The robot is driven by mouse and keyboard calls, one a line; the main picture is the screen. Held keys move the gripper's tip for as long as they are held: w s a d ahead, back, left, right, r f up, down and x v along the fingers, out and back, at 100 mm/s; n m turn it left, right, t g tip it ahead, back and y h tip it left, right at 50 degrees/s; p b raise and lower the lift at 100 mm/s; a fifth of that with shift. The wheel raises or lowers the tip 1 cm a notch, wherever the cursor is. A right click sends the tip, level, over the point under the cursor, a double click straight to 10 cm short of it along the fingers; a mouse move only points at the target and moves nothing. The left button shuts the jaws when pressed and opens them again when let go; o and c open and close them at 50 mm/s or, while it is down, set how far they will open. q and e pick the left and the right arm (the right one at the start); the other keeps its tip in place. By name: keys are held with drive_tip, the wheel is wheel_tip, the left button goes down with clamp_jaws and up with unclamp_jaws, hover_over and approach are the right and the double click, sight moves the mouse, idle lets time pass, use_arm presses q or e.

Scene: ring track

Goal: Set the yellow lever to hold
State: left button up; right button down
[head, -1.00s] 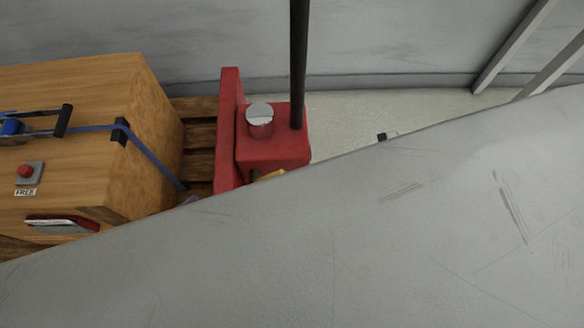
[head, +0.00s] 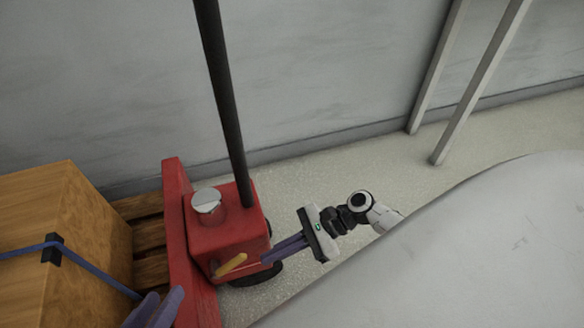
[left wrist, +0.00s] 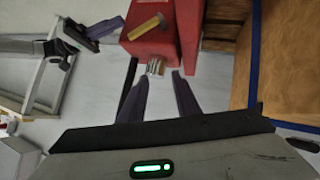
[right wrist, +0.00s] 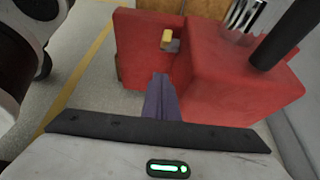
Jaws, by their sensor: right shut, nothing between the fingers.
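The yellow lever (head: 230,265) sticks out from the red pallet-jack body (head: 226,232), low on its front side. It also shows in the left wrist view (left wrist: 147,26) and in the right wrist view (right wrist: 167,40). My right gripper (head: 266,259) is shut and empty. Its purple fingertips are just beside the lever; in the right wrist view (right wrist: 160,76) they lie just below it. I cannot tell whether they touch it. My left gripper (head: 160,300) is open and empty at the bottom left; its fingers (left wrist: 160,77) are apart. No lever marking is readable.
A dark pole (head: 224,95) rises from the red body, beside a silver cap (head: 206,200). A wooden crate (head: 50,215) with a blue strap stands at left. A grey wall (head: 330,70) and slanted posts (head: 480,85) stand behind.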

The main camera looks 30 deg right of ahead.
use_arm(q)
drive_tip(key=shift+d+r+h, duration=0.25)
drive_tip(key=shift+r+h, duration=0.05)
drive_tip(key=shift+r, duration=0.35)
use_arm(e)
drive_tip(key=a+r, duration=0.2)
drive_tip(key=a, duration=0.1)
drive_tip(key=shift+w+r, duration=0.4)
use_arm(q)
drive_tip(key=shift+r, duration=0.15)
